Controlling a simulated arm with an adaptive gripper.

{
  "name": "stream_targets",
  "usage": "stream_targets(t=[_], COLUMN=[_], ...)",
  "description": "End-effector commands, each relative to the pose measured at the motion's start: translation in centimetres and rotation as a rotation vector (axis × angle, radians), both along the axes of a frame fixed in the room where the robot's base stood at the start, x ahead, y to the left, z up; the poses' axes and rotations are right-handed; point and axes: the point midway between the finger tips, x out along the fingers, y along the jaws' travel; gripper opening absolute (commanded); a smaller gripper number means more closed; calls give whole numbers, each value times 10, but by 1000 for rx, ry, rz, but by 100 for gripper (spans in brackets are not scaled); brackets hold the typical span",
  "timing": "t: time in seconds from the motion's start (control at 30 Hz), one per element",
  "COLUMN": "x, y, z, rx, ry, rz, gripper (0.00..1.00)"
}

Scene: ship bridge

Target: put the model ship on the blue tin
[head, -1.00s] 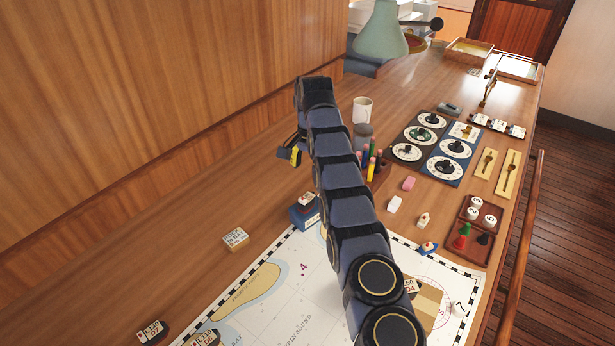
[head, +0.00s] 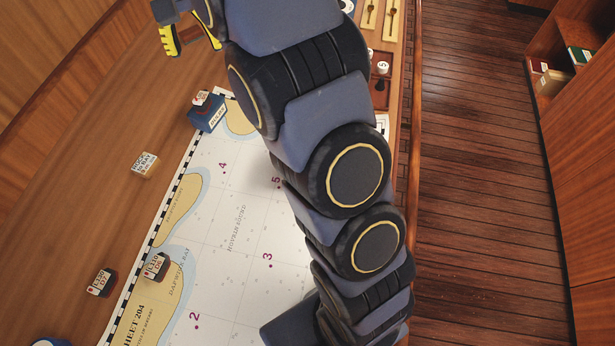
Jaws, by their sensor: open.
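The blue tin (head: 207,118) sits at the far left edge of the chart, in the upper left of the head view. A small dark-based piece with a white and red top (head: 202,98) rests on it; I cannot tell exactly what it is. My gripper (head: 190,32) is at the top edge of the view, with its two yellow fingertips apart and nothing visible between them. It appears above and beyond the tin in the picture, apart from it. I cannot make out the model ship now; my arm covers much of the table's right side.
The white chart (head: 235,235) covers much of the table. Labelled blocks include a tan one (head: 145,164), a dark one (head: 102,283) and another on the chart edge (head: 156,266). A red tray (head: 379,98) lies right of my arm. A wooden rail (head: 415,110) borders the table.

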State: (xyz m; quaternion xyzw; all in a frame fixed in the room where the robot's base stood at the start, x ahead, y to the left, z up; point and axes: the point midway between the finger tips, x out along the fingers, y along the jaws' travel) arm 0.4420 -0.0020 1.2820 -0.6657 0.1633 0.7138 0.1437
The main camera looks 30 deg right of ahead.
Motion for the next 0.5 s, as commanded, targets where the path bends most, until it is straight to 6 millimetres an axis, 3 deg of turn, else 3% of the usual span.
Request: stream_targets(t=[0.1, 0.23, 0.5], x=[-51, -110, -235], y=[0, 0, 1], z=[17, 24, 13], rx=[7, 16, 39], ry=[11, 29, 58], rz=[69, 147, 309], gripper=[51, 51, 51])
